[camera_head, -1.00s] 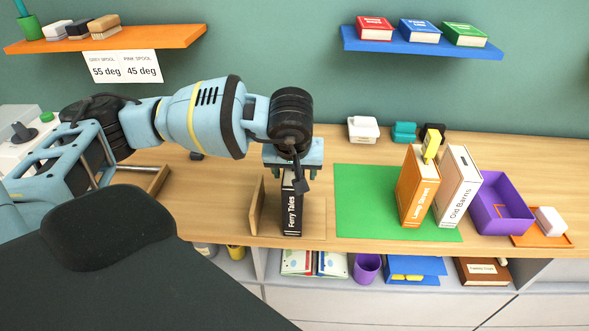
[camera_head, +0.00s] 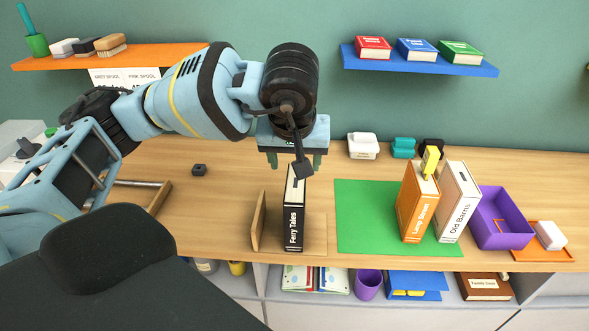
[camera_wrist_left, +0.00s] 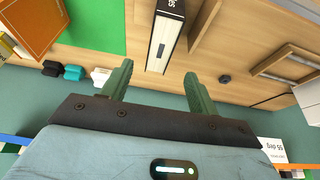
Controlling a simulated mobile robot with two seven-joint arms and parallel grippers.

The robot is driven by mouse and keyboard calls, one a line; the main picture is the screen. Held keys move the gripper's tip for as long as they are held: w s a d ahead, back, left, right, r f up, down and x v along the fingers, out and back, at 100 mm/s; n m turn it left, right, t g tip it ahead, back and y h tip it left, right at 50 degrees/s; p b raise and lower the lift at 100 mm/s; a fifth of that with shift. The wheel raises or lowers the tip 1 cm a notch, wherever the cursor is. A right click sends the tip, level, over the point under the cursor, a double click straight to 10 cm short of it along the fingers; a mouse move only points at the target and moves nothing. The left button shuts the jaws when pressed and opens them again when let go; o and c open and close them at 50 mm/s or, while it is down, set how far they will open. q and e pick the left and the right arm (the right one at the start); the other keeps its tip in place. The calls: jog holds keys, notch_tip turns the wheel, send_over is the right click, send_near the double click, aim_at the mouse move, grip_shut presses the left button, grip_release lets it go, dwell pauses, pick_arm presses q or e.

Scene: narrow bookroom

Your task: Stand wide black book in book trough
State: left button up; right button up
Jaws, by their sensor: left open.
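The wide black book "Ferry Tales" (camera_head: 293,225) stands upright in the wooden book trough (camera_head: 258,222), just right of the trough's left wall. Its top edge also shows in the left wrist view (camera_wrist_left: 166,32). My left gripper (camera_head: 295,160) is open and empty above and behind the top of the book. In the left wrist view its two fingers (camera_wrist_left: 158,85) are spread apart, with the book beyond them and clear of both. My right gripper is not in view.
Right of the trough, an orange book (camera_head: 416,205) and a white book (camera_head: 457,203) stand at a green mat (camera_head: 365,215), with a yellow object (camera_head: 430,160) at their top. A purple bin (camera_head: 503,220) is farther right. A small dark block (camera_head: 199,170) lies left.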

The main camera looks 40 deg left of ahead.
pick_arm(q)
jog(key=shift+s+d+r, duration=0.1)
jog(key=shift+s+r, duration=0.05)
jog(key=shift+r, duration=0.3)
jog(key=shift+f, duration=0.1)
